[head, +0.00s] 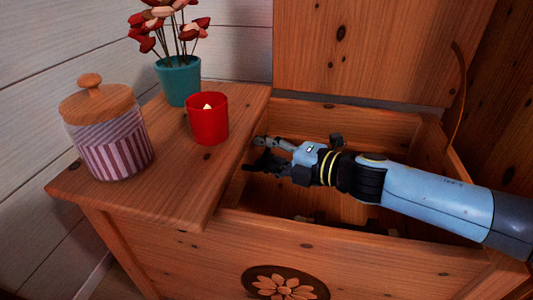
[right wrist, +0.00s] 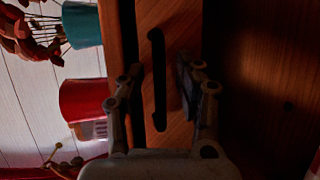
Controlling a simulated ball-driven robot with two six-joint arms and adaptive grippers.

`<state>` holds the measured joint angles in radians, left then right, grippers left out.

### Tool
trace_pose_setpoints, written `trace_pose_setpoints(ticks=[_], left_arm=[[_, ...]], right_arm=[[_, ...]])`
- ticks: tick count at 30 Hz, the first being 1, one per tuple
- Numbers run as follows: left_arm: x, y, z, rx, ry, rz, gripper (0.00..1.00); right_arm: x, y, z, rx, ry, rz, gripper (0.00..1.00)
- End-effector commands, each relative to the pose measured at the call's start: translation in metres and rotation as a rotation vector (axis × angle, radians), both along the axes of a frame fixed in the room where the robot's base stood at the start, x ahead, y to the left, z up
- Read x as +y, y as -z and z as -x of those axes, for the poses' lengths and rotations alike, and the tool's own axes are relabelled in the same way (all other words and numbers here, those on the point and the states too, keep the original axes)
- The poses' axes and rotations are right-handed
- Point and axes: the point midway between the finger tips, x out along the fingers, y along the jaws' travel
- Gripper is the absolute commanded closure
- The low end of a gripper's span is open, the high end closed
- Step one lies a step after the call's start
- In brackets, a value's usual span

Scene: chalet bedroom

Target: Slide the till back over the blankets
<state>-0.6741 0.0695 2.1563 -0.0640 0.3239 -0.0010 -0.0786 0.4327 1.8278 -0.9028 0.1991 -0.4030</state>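My right gripper (head: 262,154) reaches into the open wooden chest (head: 240,235), close to the left inner wall. Its two fingers stand apart, and nothing shows held between them. In the right wrist view the open fingers (right wrist: 157,90) flank a wooden panel (right wrist: 180,25) with a long dark handle or slot (right wrist: 158,80). This panel looks like part of the till, but I cannot tell for sure, nor whether the fingers touch it. The till does not show clearly in the head view. The blankets cannot be made out; the chest interior is dark and partly hidden by my arm.
The raised lid (head: 365,50) stands behind the opening. On the wooden top at left are a striped jar with a wooden lid (head: 112,140), a red candle cup (head: 208,118) and a teal flower pot (head: 179,82). The chest's front edge lies below my arm.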

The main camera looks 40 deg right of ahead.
Motion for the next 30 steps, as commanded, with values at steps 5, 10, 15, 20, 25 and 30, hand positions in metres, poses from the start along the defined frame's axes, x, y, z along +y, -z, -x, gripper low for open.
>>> trace_pose_setpoints(ticks=[5,10,15,20,25,30], left_arm=[[-0.0002,-0.0019,-0.0011,-0.008,0.001,0.000,0.66],[-0.0002,-0.0020,-0.0012,-0.008,0.001,0.000,0.66],[-0.0002,-0.0019,-0.0010,-0.007,0.001,0.000,0.66],[-0.0002,-0.0018,-0.0011,-0.007,0.001,0.000,0.66],[-0.0001,-0.0017,-0.0010,-0.006,0.001,0.000,0.66],[-0.0002,-0.0017,-0.0010,-0.006,0.001,0.000,0.66]], right_arm=[[0.0003,0.0002,-0.0010,0.000,0.000,0.001,0.66],[0.0003,0.0002,-0.0009,0.000,0.000,0.001,0.72],[0.0003,0.0002,-0.0009,0.000,0.000,0.001,0.94],[0.0003,0.0001,-0.0009,0.000,0.000,0.001,1.00],[0.0004,-0.0001,-0.0010,0.000,0.000,0.001,1.00],[0.0003,-0.0002,-0.0009,-0.001,0.000,0.002,1.00]])
